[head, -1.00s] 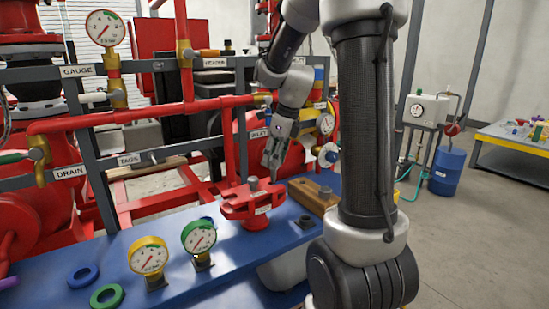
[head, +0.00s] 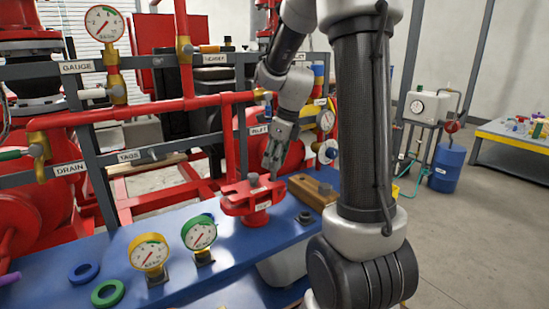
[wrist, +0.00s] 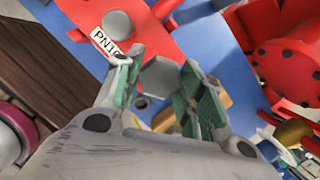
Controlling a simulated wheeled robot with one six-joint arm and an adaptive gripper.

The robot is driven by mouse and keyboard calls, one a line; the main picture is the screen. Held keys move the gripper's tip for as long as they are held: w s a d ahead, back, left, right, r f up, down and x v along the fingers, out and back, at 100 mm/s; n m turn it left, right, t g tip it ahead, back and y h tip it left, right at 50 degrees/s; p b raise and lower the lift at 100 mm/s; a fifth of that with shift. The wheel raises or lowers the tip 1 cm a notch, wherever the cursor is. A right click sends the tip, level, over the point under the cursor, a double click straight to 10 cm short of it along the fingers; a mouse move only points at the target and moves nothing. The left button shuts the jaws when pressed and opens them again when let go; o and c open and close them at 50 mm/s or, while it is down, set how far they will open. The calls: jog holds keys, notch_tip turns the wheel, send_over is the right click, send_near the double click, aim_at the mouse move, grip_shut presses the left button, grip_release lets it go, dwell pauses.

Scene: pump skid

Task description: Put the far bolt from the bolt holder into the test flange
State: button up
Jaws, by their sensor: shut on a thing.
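My gripper (head: 271,168) is above the right part of the red test flange (head: 240,199). In the wrist view its green-padded fingers (wrist: 158,92) are shut on a grey hex-headed bolt (wrist: 160,76). The bolt's shank is hidden beneath its head, so I cannot tell whether it touches the flange. The flange also shows in the wrist view (wrist: 165,42), with a white PN label and a round grey bolt head (wrist: 117,24) on it. The wooden bolt holder (head: 306,187) is right of the flange, with one bolt (head: 325,188) visible in it.
A dark nut (head: 305,217) lies on the blue bench (head: 225,262). A yellow gauge (head: 149,254) and a green gauge (head: 199,234) stand left of the flange. Blue and green rings lie at the front left. Red pipes and a grey labelled rack rise behind.

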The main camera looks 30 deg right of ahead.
jog(key=shift+f, duration=1.9)
jog(key=o, duration=1.1)
jog(key=shift+r, duration=0.1)
